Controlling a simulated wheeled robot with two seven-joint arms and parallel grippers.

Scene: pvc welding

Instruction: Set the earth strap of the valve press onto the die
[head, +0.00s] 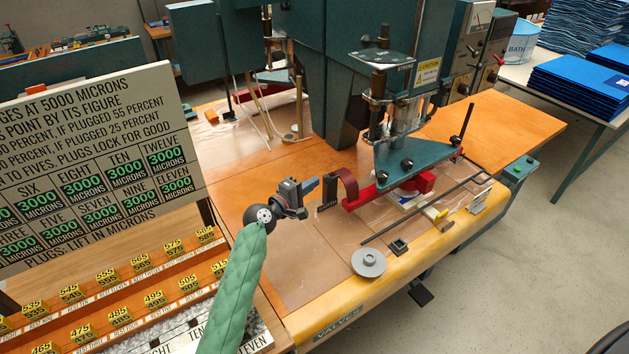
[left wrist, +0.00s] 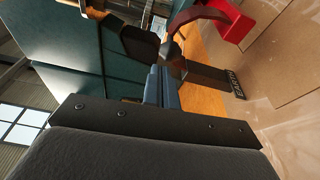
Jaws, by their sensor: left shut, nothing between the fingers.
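The earth strap (head: 349,184) is a dark red-brown curved band on the valve press (head: 420,155). One end meets the press's red base (head: 362,199); the other carries a black upright plate (head: 329,192). I cannot make out the die surely. My right gripper is not in view.
A long dark rod (head: 425,212) lies along the front of the press. A grey disc (head: 368,262) and a small black square block (head: 398,247) rest near the bench's front edge. A lettered board (head: 90,165) and racks of yellow tags (head: 120,290) stand at left.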

